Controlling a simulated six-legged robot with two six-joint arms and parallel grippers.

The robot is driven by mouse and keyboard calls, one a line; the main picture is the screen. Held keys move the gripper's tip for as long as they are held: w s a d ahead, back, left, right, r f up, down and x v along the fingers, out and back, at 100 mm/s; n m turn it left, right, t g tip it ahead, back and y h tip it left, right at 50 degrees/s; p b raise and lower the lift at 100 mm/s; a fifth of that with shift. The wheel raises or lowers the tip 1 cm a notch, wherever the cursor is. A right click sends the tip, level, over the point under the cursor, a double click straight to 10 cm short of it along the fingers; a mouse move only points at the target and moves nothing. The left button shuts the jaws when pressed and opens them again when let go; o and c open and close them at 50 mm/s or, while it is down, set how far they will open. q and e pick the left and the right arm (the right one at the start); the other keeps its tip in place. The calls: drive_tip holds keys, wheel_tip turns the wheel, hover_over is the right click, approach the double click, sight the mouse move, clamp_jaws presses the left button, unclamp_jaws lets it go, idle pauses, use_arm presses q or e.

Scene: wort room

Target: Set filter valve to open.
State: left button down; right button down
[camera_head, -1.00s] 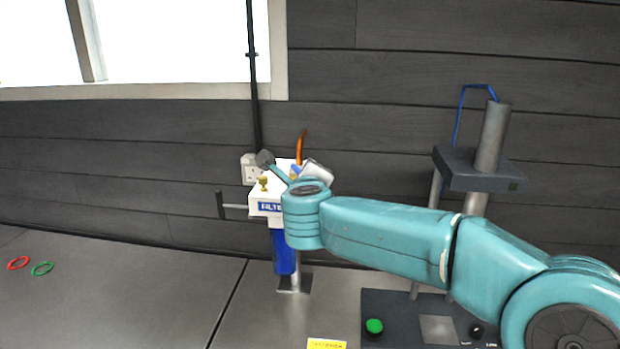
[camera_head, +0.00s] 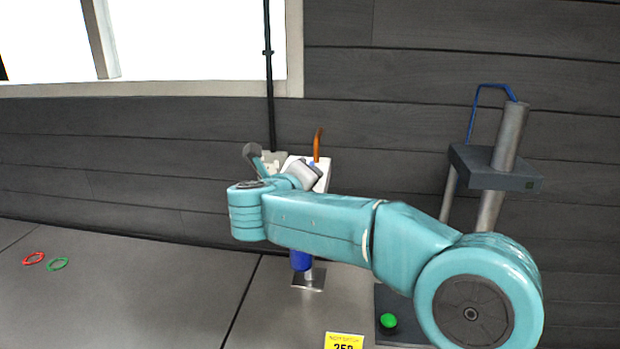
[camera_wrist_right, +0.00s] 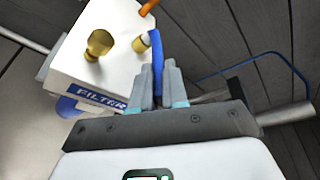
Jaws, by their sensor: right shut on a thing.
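The filter unit is a white box (camera_wrist_right: 95,60) with a blue "FILTER" label in the right wrist view. A blue lever handle (camera_wrist_right: 157,52) comes off a brass fitting (camera_wrist_right: 142,42) at the box's side. My right gripper (camera_wrist_right: 158,78) is shut on the blue handle, with one finger on each side of it. In the head view my right arm covers most of the filter's white box (camera_head: 322,180), and the fingertips are hard to make out there. The blue filter bowl (camera_head: 300,261) shows below the arm. My left gripper is not in view.
A brass knob (camera_wrist_right: 99,44) stands on the box, with an orange pipe (camera_head: 318,144) behind. A grey press-like stand (camera_head: 495,167) is at right, with a green button (camera_head: 388,321) below it.

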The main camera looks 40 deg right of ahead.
drive_tip(key=shift+r, duration=0.35)
drive_tip(key=c, duration=1.1)
unclamp_jaws()
drive_tip(key=shift+w, duration=0.1)
drive_tip(key=shift+c, duration=0.2)
drive_tip(key=shift+w+f, duration=0.15)
drive_tip(key=shift+f, duration=0.05)
drive_tip(key=shift+s+a, duration=0.15)
drive_tip(key=shift+s, duration=0.05)
drive_tip(key=b+v, duration=0.4)
drive_tip(key=v, duration=1.2)
drive_tip(key=shift+w, duration=0.2)
drive_tip(key=shift+s+a+f, duration=0.1)
